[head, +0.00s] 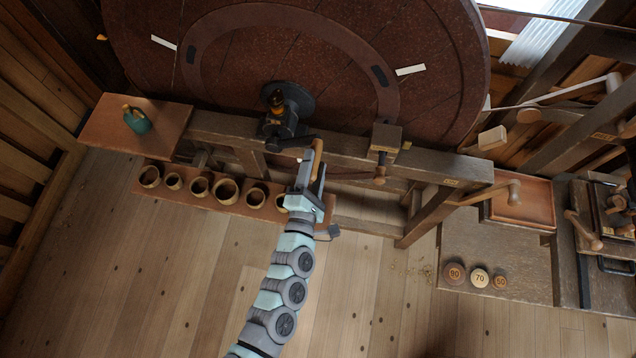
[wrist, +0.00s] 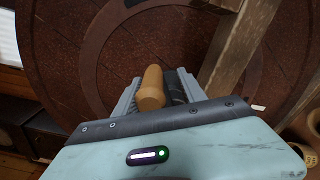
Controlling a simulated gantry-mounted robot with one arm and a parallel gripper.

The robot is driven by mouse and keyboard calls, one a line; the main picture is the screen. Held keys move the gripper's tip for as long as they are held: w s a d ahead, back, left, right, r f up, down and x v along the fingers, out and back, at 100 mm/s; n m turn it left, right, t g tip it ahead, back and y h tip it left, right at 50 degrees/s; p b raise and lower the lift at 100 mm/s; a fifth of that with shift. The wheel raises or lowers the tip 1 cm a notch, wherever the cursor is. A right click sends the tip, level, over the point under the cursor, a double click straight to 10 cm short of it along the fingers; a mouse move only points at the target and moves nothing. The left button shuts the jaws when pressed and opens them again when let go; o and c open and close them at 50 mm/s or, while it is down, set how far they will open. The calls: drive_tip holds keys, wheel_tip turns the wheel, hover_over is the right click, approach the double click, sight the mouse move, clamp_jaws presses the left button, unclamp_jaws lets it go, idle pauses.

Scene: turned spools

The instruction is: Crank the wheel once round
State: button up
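The big wheel (head: 430,50) is a reddish-brown disc with pale marks, filling the top of the head view; it also fills the back of the wrist view (wrist: 80,60). At its hub is a dark crank (head: 284,118), whose arm runs down right to a wooden handle (head: 318,150). My gripper (head: 309,174) is at this handle. In the wrist view the handle (wrist: 152,88) stands between the fingers of my gripper (wrist: 160,98), close to the left one. A dark part lies between handle and right finger. Whether the fingers press on the handle cannot be told.
A wooden beam (head: 350,155) runs across below the hub, with a wood-knobbed clamp (head: 384,143) to the right. Several wooden cups (head: 226,190) sit on a low shelf. A green pot (head: 137,120) stands on the left board. Numbered discs (head: 480,277) lie right.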

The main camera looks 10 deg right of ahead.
wheel_tip(320, 180, down, 12)
drive_tip(key=d+m+b, duration=0.1)
drive_tip(key=m+b, duration=0.2)
drive_tip(key=m, duration=0.6)
drive_tip(key=shift+r+b, duration=0.25)
drive_tip(key=shift+b, duration=0.15)
drive_tip(key=shift+r, duration=0.15)
drive_tip(key=shift+s+d, duration=0.2)
drive_tip(key=shift+s, duration=0.1)
drive_tip(key=v, duration=1.1)
drive_tip(key=shift+a+f, duration=0.2)
